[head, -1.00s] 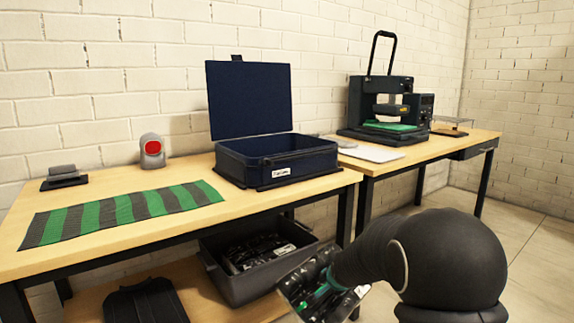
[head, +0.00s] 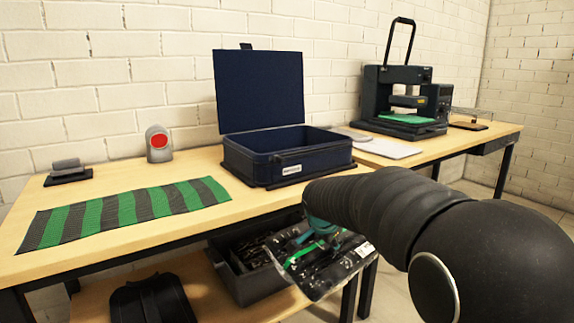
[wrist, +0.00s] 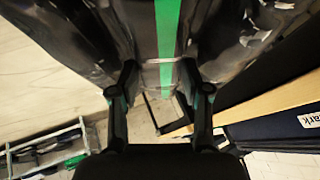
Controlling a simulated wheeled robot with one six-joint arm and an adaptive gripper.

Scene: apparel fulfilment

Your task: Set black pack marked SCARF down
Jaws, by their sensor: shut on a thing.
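A glossy black pack (head: 322,262) with a green stripe hangs from my gripper, in front of the table's front edge and over the lower bin. The pack also fills the upper part of the wrist view (wrist: 205,40). My gripper (wrist: 160,85) is shut on the pack; in the head view my arm mostly hides it. No SCARF marking can be read.
A green and grey striped scarf (head: 125,211) lies flat on the wooden table (head: 215,237). An open dark blue box (head: 290,158) stands behind, lid up. A dark bin (head: 245,285) with black packs sits on the lower shelf. A press (head: 405,100) stands on the right table.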

